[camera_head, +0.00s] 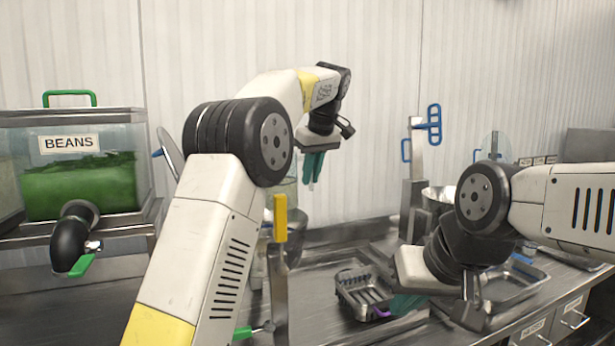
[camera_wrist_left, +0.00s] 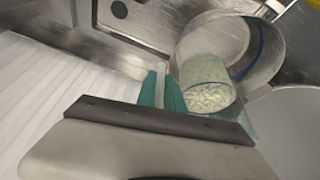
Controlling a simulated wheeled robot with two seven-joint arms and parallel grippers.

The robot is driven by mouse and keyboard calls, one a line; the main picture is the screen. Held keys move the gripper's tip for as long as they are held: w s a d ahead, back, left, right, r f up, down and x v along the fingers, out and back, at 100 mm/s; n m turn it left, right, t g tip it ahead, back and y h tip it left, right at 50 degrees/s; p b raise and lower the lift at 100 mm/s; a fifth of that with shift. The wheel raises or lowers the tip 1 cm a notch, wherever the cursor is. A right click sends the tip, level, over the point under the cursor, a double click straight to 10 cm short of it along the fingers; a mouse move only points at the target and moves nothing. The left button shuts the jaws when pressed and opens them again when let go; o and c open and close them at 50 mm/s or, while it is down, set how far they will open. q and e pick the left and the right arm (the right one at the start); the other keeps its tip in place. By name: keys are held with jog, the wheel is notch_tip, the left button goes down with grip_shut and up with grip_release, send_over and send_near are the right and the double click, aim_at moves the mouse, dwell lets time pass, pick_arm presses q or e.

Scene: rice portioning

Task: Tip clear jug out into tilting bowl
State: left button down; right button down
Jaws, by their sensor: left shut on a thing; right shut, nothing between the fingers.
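My left gripper (camera_head: 313,168) is raised over the counter, its teal fingers pointing down. It also shows in the left wrist view (camera_wrist_left: 162,90), shut on the clear jug (camera_wrist_left: 238,105). Pale grains (camera_wrist_left: 208,92) lie in the jug, beside the fingers. The steel tilting bowl (camera_wrist_left: 268,55) is just beyond and around the jug's mouth in that view; I cannot tell whether they touch. In the head view my left arm hides much of the jug and bowl. My right gripper (camera_head: 403,304) is shut and empty, low over the counter beside a small steel rack.
A BEANS bin (camera_head: 80,185) with a black spout stands at the left. A yellow-handled post (camera_head: 280,220) stands close by my left arm. The small steel rack (camera_head: 347,280) sits mid-counter. A steel tray (camera_head: 520,280) lies behind my right arm.

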pick_arm(q)
jog(key=shift+r+n+t+h, duration=0.3)
jog(key=shift+r+t+h, duration=0.3)
jog(key=shift+r+h, duration=0.95)
jog(key=shift+r+n+t+h, duration=0.3)
jog(key=shift+r+t+h, duration=0.45)
jog(key=shift+r, duration=1.3)
jog(key=shift+r+n+t+h, duration=0.3)
jog(key=shift+r+t+h, duration=0.15)
jog(key=shift+r+h, duration=1.15)
jog(key=shift+s+a+r+n+t+h, duration=0.1)
jog(key=shift+a+r+t+h, duration=0.15)
jog(key=shift+r, duration=0.3)
jog(key=shift+s+a+r+n+t+h, duration=0.15)
jog(key=shift+a+r+h, duration=0.15)
jog(key=shift+r, duration=0.25)
jog(key=shift+s+a+r+n+t+h, duration=0.1)
jog(key=shift+a+r+t+h, duration=0.15)
jog(key=shift+r, duration=0.3)
jog(key=s+a+r+n+t+h, duration=0.2)
jog(key=a+r+t+h, duration=0.1)
jog(key=a+r+h, duration=0.2)
jog(key=shift+s+a, duration=0.15)
jog(key=shift+a, duration=0.15)
